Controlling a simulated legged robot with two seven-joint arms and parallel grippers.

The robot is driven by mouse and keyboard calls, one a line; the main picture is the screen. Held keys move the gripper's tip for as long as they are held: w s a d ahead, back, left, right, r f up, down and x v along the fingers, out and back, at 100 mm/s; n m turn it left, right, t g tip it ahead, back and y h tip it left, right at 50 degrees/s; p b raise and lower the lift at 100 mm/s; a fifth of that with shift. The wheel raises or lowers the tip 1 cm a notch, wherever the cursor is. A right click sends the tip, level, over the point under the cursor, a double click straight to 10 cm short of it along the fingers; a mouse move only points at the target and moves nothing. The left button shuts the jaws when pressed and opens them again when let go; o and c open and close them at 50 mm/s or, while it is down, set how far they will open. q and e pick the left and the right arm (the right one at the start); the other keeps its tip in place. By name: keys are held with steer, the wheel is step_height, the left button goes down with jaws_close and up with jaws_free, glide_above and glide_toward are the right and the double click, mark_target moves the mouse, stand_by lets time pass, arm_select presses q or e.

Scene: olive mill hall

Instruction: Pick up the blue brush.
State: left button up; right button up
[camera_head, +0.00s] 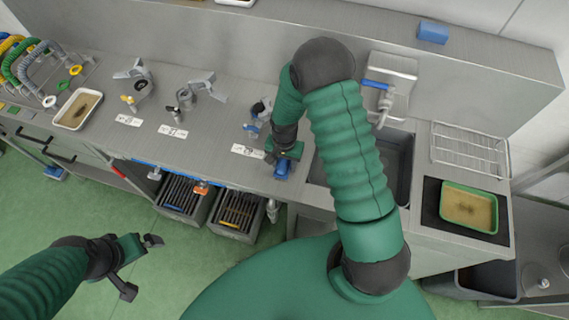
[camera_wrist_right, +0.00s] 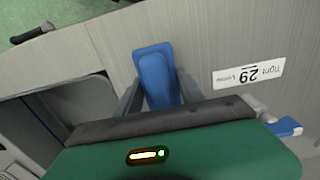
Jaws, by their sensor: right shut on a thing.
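The blue brush (camera_wrist_right: 153,68) shows between the two fingers of my right gripper (camera_wrist_right: 160,97) in the wrist view, with its wide end sticking out past the fingertips. My right gripper is shut on it. In the head view, the right gripper (camera_head: 284,155) is low over the front edge of the steel counter (camera_head: 220,135), and a bit of the blue brush (camera_head: 282,170) shows below it. The gripper hides the rest of the brush there. I cannot tell whether the brush touches the counter. My left gripper (camera_head: 141,266) is open and empty, over the green floor.
A label card (camera_wrist_right: 248,75) lies beside the brush. A blue-handled fitting (camera_head: 251,128) stands just behind it. A sink (camera_head: 395,165) with a blue-levered tap (camera_head: 378,85) is to the right. A green-rimmed tray (camera_head: 469,207) lies farther right. Dark crates (camera_head: 236,213) stand below the counter.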

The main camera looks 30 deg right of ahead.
mark_target(286, 161)
jaws_close()
steer(key=shift+d+r, duration=0.25)
steer(key=shift+r, duration=0.1)
steer(key=r, duration=0.1)
steer(key=b, duration=0.1)
steer(key=r, duration=0.1)
steer(key=shift+s+a+r, duration=0.25)
steer(key=shift+s+r, duration=0.05)
steer(key=shift+s, duration=0.05)
steer(key=s+a+r+b, duration=0.1)
steer(key=s+a+b, duration=0.2)
steer(key=s+a, duration=0.5)
steer(key=s, duration=0.5)
steer(key=shift+a+r, duration=0.15)
steer(key=shift+r, duration=0.2)
